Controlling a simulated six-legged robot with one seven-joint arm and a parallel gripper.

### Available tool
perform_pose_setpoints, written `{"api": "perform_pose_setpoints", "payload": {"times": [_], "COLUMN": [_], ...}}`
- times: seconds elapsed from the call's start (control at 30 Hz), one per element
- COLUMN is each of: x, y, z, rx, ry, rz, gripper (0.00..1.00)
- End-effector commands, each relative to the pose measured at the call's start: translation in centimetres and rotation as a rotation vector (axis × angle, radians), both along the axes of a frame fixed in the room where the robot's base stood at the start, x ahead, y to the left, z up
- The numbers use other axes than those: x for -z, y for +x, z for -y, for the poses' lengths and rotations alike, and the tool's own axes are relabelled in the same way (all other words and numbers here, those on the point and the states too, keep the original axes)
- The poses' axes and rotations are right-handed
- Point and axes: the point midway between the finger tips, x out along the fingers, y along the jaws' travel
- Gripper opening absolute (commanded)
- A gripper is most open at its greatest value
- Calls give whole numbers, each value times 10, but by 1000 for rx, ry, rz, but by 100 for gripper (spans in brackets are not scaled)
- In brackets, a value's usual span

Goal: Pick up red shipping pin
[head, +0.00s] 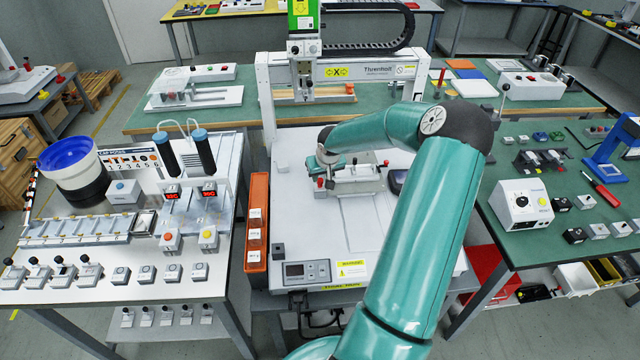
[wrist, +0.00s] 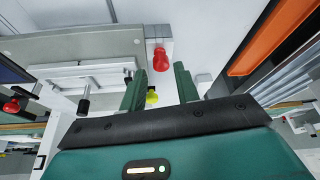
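A red pin (wrist: 160,58) with a rounded head sits at a white block at the end of a grey fixture in the wrist view. In the head view a small red tip (head: 320,183) shows at the left end of the fixture (head: 357,180), just below my gripper (head: 325,160). In the wrist view my gripper (wrist: 159,85) has its two green fingers apart, with nothing held between them. The red pin appears beyond the fingertips, in line with the gap. I cannot tell the exact distance. A second red knob (wrist: 12,105) shows at the left edge.
A yellow knob (wrist: 152,97) shows through the finger gap. An orange bin rack (head: 257,220) stands left of the white machine bed (head: 340,235). The gantry column (head: 304,75) rises behind the fixture. The front of the bed is mostly clear.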

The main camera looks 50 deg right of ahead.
Motion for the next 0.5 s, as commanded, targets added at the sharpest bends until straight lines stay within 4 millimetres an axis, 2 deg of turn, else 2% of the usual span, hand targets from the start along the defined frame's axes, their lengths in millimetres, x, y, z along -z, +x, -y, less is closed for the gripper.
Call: {"api": "perform_pose_setpoints", "payload": {"times": [0.1,0.2,0.47,0.5], "x": [17,25,27,27], "y": [7,10,11,11], "z": [1,3,4,4], "rx": [0,0,0,0], "ry": [3,1,0,0], "rz": [1,0,1,1], "gripper": [31,31,31,25]}}
